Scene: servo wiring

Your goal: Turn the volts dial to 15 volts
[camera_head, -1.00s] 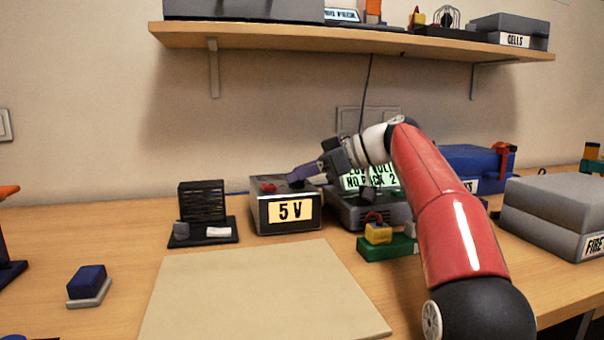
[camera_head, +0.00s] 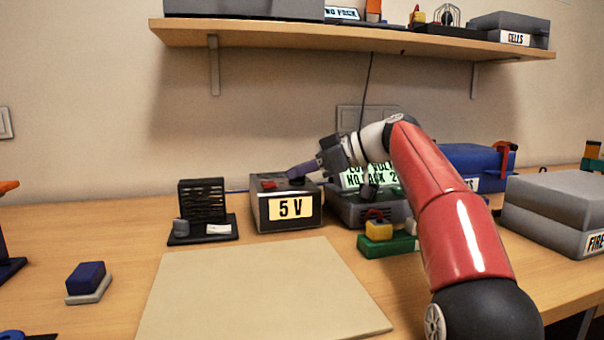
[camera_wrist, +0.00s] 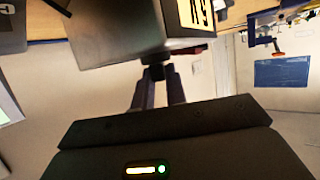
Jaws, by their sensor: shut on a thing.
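The volts box (camera_head: 287,208) is a grey and black supply on the bench with a lit yellow display reading "5 V". It also shows in the wrist view (camera_wrist: 115,35), with part of its yellow display (camera_wrist: 197,13). My gripper (camera_head: 296,173) reaches in from the right to the top of the box. In the wrist view, the fingertips (camera_wrist: 156,82) are closed around a small dark dial (camera_wrist: 155,72) on the box top. The dial is mostly hidden by the fingers, so its pointer cannot be read. Red parts show on the box top.
A grey device with a lit screen (camera_head: 362,178) stands right of the box, partly behind my arm. A green block with a yellow part (camera_head: 386,245) sits in front of it. A black stand (camera_head: 203,208) is to the left. The beige mat (camera_head: 260,295) is bare. A shelf (camera_head: 350,40) hangs above.

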